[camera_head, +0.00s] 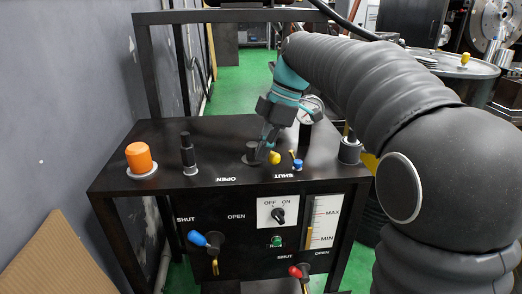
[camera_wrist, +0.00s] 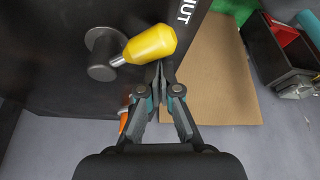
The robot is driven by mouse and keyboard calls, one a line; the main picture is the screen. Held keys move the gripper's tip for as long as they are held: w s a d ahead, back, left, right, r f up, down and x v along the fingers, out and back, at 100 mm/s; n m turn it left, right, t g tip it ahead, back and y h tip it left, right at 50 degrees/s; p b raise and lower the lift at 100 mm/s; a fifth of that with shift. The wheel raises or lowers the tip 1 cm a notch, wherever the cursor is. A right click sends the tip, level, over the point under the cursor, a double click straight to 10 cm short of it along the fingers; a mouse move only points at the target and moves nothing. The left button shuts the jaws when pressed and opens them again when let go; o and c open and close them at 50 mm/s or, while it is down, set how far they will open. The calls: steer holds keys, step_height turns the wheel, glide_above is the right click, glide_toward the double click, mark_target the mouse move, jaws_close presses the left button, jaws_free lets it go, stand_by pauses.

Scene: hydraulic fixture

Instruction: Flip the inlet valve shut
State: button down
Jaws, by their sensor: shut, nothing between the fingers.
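A valve on the black fixture's top has a yellow-knobbed lever (camera_head: 275,158) and a dark round pivot (camera_head: 252,152). No label readable here names the inlet valve. The lever points right, with its knob behind the SHUT lettering; OPEN is printed further left. The wrist view shows the yellow knob (camera_wrist: 151,44) and dark pivot (camera_wrist: 103,54) close up. My gripper (camera_head: 266,148) is beside the knob on top of the fixture. Its fingertips (camera_wrist: 160,70) are shut and empty, right at the knob's edge; I cannot tell whether they touch it.
The fixture top also bears an orange cap (camera_head: 138,157), a black post (camera_head: 188,153), a gauge (camera_head: 311,108) and a small blue knob (camera_head: 298,164). The front has a blue-handled valve (camera_head: 198,239), a red-handled valve (camera_head: 295,271) and a switch (camera_head: 278,214). A wall stands left.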

steer(key=shift+d, duration=0.15)
steer(key=shift+s+a+r, duration=0.1)
steer(key=shift+s+a, duration=0.1)
steer(key=shift+s+a+r, duration=0.4)
steer(key=shift+s+a, duration=0.2)
steer(key=shift+s+a+r, duration=0.35)
steer(key=shift+s+a, duration=0.2)
steer(key=shift+a, duration=0.05)
steer(key=w+p+v, duration=0.1)
steer(key=v, duration=0.8)
steer(key=shift+w+a, duration=0.25)
steer(key=shift+a, duration=0.05)
steer(key=s+d+f+m+t+h, duration=0.2)
steer(key=s+d+f+m+t, duration=0.1)
steer(key=s+d+f+m, duration=0.4)
steer(key=s+d+f+m+t+h, duration=0.1)
steer(key=s+d+f+m+t, duration=0.2)
steer(key=s+d+f+m, duration=0.5)
steer(key=s+f+m, duration=0.5)
steer(key=s+m, duration=0.1)
steer(key=s, duration=0.2)
steer(key=shift+s+m+t+h, duration=0.3)
steer(key=shift+s+t+h, duration=0.05)
steer(key=shift+t+h, duration=0.05)
